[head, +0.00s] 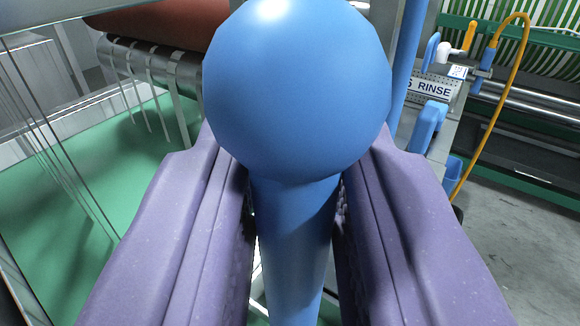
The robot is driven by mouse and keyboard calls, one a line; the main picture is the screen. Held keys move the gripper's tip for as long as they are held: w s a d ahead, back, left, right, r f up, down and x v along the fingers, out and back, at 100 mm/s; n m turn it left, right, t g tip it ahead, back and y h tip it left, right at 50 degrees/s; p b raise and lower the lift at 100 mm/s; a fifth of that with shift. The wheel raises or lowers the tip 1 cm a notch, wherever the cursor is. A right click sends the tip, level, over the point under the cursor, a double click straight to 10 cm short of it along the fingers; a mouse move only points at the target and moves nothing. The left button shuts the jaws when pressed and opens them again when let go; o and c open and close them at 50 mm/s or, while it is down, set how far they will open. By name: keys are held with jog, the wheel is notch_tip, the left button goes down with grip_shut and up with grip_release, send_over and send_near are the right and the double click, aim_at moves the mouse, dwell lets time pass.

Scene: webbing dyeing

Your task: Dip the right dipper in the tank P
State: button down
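My gripper (294,225) has two purple fingers, one on each side of a blue handle (297,235). The fingers are closed on the handle's neck, just below its large round blue knob (297,85). The knob fills the upper middle of the view and hides what lies behind it. The handle's lower end runs out of the bottom of the picture, so I cannot tell whether it is the right dipper. No tank marked P is readable here.
A green surface (50,190) lies at left, with pale straps hanging over a metal roller (150,60) beneath a red-brown drum (175,22). At right are a RINSE sign (432,88), a yellow hose (490,120) and a green rack (530,35). Grey floor (525,235) is clear at lower right.

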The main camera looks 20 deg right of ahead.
notch_tip(320, 180, down, 12)
jog(key=b, duration=0.8)
jog(key=shift+f, duration=0.25)
dwell(0.8)
notch_tip(320, 180, up, 17)
jog(key=p, duration=1.5)
jog(key=shift+f, duration=0.1)
